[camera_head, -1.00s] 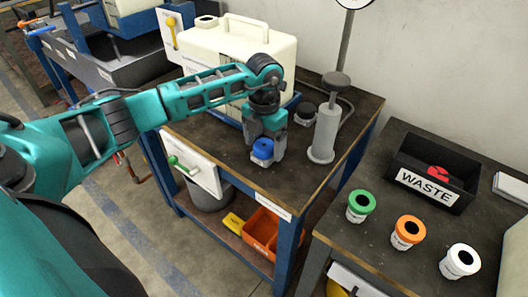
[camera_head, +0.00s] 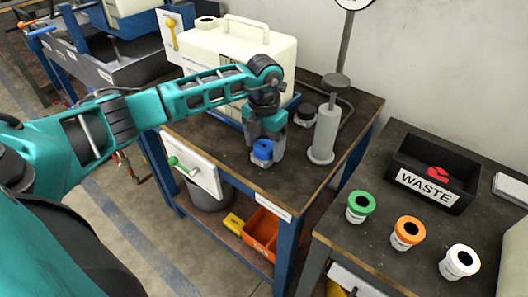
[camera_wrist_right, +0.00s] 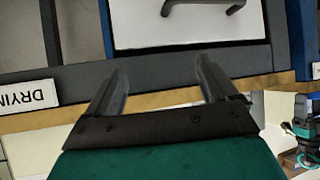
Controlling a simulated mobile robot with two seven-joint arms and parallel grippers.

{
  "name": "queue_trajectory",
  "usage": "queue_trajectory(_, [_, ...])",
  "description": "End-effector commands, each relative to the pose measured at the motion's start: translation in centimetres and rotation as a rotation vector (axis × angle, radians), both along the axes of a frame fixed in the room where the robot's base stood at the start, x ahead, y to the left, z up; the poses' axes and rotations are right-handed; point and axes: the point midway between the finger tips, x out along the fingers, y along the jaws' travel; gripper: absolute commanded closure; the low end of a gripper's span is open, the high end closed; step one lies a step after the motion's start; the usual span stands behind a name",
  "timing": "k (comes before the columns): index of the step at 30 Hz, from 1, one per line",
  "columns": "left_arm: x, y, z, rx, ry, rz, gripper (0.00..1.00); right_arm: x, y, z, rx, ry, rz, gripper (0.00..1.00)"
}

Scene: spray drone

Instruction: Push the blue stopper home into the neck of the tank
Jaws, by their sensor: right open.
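The blue stopper (camera_head: 262,149) is low over the middle bench top, between the fingers of my left gripper (camera_head: 264,151), which appears shut on it. The stopper's lower end is partly hidden, and I cannot tell whether it touches the bench. The cream tank (camera_head: 272,48) with a carrying handle stands behind the gripper. Its neck (camera_head: 206,21), with a dark opening, is at the tank's upper left, away from the stopper. My right gripper (camera_wrist_right: 162,78) is open and empty in the right wrist view, facing a pale panel with a handle.
A grey cylinder on a round foot (camera_head: 325,135) and a black round part (camera_head: 305,114) stand right of the left gripper. Green (camera_head: 360,206), orange (camera_head: 407,232) and white (camera_head: 460,261) topped pots and a black WASTE bin (camera_head: 435,170) occupy the right bench.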

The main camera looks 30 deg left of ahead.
Motion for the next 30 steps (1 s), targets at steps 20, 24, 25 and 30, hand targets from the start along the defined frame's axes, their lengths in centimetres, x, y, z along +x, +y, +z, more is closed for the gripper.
queue_trajectory(20, [0.0,-0.01,0.0,0.0,0.0,0.0,0.86,0.06,0.16,0.22,0.002,-0.005,0.003,0.14])
queue_trajectory(24, [0.01,-0.01,0.04,0.0,0.0,0.0,0.91,0.05,0.18,0.24,0.002,-0.005,0.004,0.14])
queue_trajectory(25, [0.01,-0.01,0.08,0.0,0.0,0.0,0.91,0.04,0.18,0.27,0.002,-0.005,0.004,0.14])
queue_trajectory(30, [0.02,0.0,0.61,0.0,-0.001,0.0,0.91,0.04,0.18,0.69,0.002,-0.004,0.004,0.14])
